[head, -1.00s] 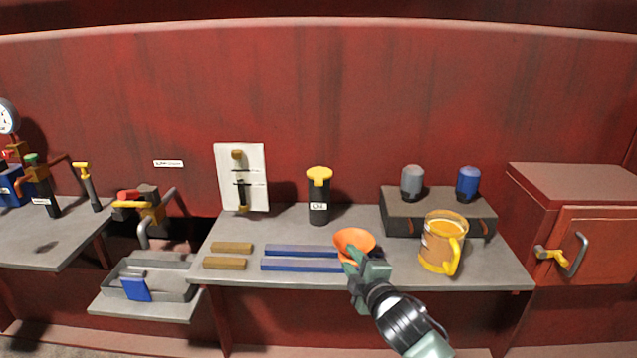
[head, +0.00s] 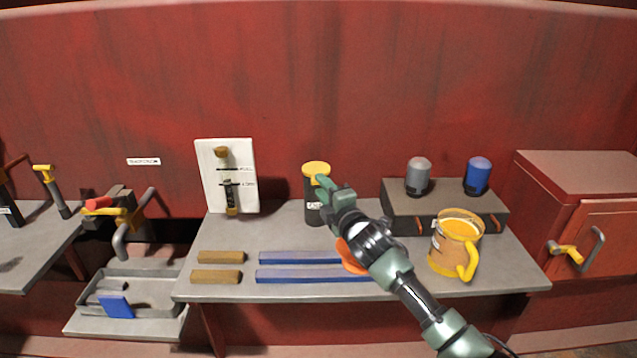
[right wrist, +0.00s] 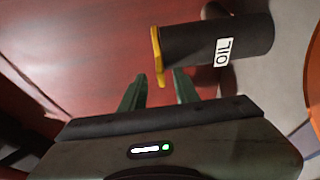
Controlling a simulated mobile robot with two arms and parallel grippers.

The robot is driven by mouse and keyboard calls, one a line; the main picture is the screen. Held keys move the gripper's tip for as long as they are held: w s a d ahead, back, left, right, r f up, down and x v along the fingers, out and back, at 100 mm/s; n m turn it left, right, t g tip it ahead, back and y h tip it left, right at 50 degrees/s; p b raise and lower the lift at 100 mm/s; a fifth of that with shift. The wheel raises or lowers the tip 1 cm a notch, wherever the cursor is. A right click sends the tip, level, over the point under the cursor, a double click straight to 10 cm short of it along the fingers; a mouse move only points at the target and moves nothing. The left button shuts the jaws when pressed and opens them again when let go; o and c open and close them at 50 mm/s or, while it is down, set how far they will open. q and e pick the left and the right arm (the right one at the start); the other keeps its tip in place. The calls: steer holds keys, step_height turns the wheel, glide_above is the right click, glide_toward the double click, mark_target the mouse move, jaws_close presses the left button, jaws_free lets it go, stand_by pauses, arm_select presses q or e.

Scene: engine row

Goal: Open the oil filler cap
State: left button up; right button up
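The oil filler is an upright black cylinder (head: 313,207) with a yellow cap (head: 316,168) on top, standing at the back of the grey bench. In the right wrist view the filler (right wrist: 215,45) lies sideways with its OIL label, and the cap's yellow tab (right wrist: 157,58) points toward my fingers. My right gripper (head: 324,185) is at the cap's near right side and covers part of the filler. Its fingers (right wrist: 160,84) are apart, with the tab's end showing between their tips; I cannot tell whether they touch it. My left gripper is not in view.
An orange funnel (head: 352,262) lies partly hidden under my right arm, beside blue bars (head: 300,258). A yellow-handled jug (head: 456,247) and a dark box (head: 403,209) stand at right. A white dipstick panel (head: 245,172) stands left of the filler.

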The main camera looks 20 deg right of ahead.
steer(key=shift+w+a, duration=0.15)
steer(key=shift+w, duration=1.1)
steer(key=shift+f, duration=0.1)
jaws_close()
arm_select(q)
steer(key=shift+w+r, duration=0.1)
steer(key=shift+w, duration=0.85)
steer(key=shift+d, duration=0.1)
